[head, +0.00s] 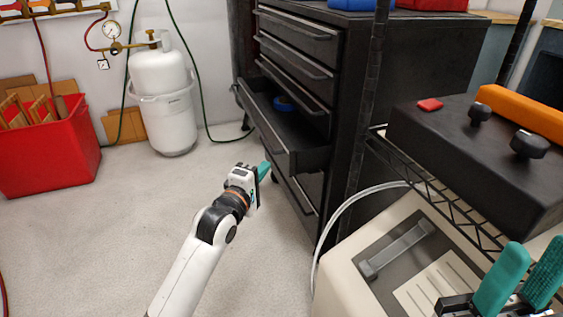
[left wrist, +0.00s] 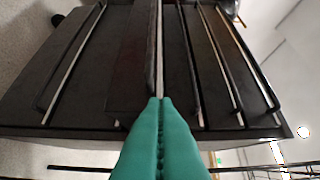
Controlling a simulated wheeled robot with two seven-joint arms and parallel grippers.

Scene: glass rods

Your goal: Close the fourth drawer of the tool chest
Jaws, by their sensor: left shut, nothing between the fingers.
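The black tool chest (head: 345,75) stands at the centre right of the head view. My right gripper (head: 530,258) is open at the bottom right corner.
A wire shelf rack (head: 420,180) with a dark device (head: 480,150) stands at the right, close to the chest. A beige machine (head: 345,270) sits below it. A white gas tank (head: 162,100) and a red bin (head: 45,150) stand at the left. The floor between is clear.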

